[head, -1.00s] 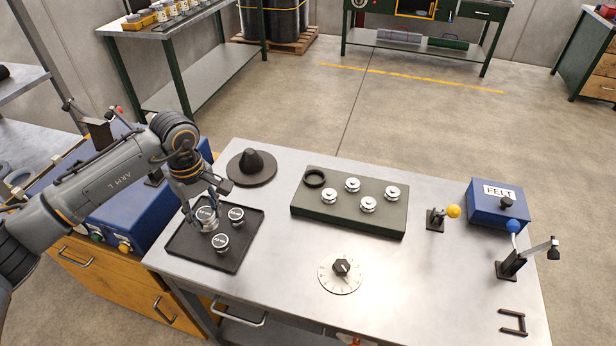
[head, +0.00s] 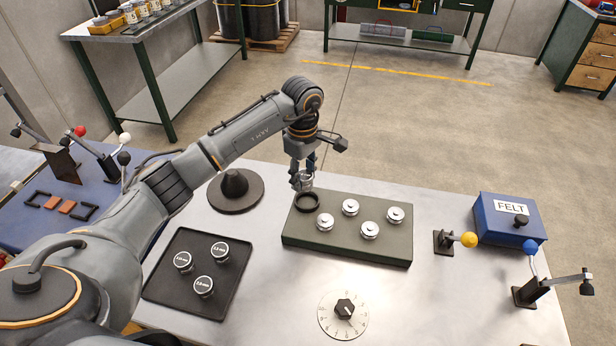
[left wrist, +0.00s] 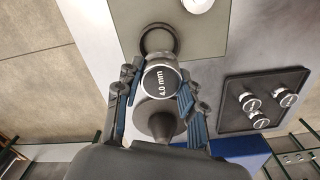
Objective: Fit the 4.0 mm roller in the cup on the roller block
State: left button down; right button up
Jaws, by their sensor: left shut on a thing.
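My left gripper (head: 302,174) is shut on the 4.0 mm roller (head: 303,184), a silver cylinder. Its black top, labelled "4.0 mm", faces the left wrist camera (left wrist: 165,86). The roller is held upright above the far left corner of the dark green roller block (head: 345,251). The empty cup, a black ring (head: 308,202), is just in front of the roller in the head view; the ring (left wrist: 160,38) also shows beyond the roller in the left wrist view. The roller appears apart from the cup; its exact height is unclear. My right gripper is not in view.
Several silver rollers, one of them here (head: 370,230), sit on the block's other places. A black tray (head: 180,299) at left holds three labelled rollers. A dark cone on a disc (head: 236,186) stands left of the block. A dial (head: 343,315) is in front.

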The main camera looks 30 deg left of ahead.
aim_at(306, 203)
pick_arm(q)
jog(key=shift+w+d+f, duration=0.15)
jog(key=shift+w+d, duration=0.05)
jog(key=shift+w, duration=0.15)
jog(key=shift+s+f+b, duration=0.2)
jog(key=shift+f+b, duration=0.35)
jog(key=shift+f, duration=0.2)
notch_tip(306, 203, down, 5)
jog(key=shift+r+b, duration=0.2)
jog(key=shift+b, duration=1)
jog(key=shift+s+f, duration=0.1)
jog(key=shift+s, duration=0.05)
jog(key=shift+d+f, duration=0.1)
jog(key=c, duration=0.9)
grip_release()
jog(key=shift+s, duration=0.1)
jog(key=shift+o, duration=0.8)
jog(key=shift+f, duration=0.15)
jog(key=shift+w, duration=0.2)
jog(key=shift+r, duration=0.2)
